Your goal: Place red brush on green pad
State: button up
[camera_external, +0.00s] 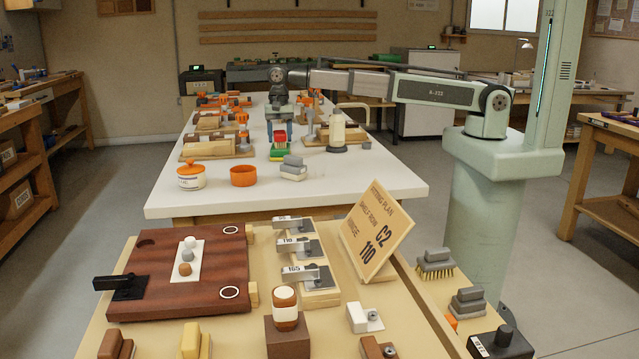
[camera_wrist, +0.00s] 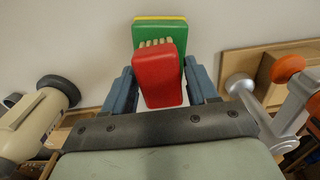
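The red brush (camera_wrist: 160,78) has pale bristles and sits between the two blue fingers of my gripper (camera_wrist: 161,80) in the wrist view. The fingers flank its sides and appear closed on it. The green pad (camera_wrist: 160,27), with a yellow layer along its far edge, lies just beyond and below the brush, and the bristles point toward it. In the external view my gripper (camera_external: 280,128) points down over the white table, with the red brush (camera_external: 280,137) right above the green pad (camera_external: 278,151). I cannot tell whether the bristles touch the pad.
A grey block stack (camera_external: 293,168) and an orange bowl (camera_external: 243,176) stand in front of the pad. A cream bottle (camera_external: 338,130) stands to the right. Wooden fixtures with orange knobs line the table behind and left. The nearer bench carries a sign (camera_external: 375,230).

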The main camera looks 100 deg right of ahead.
aim_at(280, 132)
jog(key=shift+o, duration=1.4)
notch_tip(280, 132, up, 12)
jog(key=shift+r, duration=0.15)
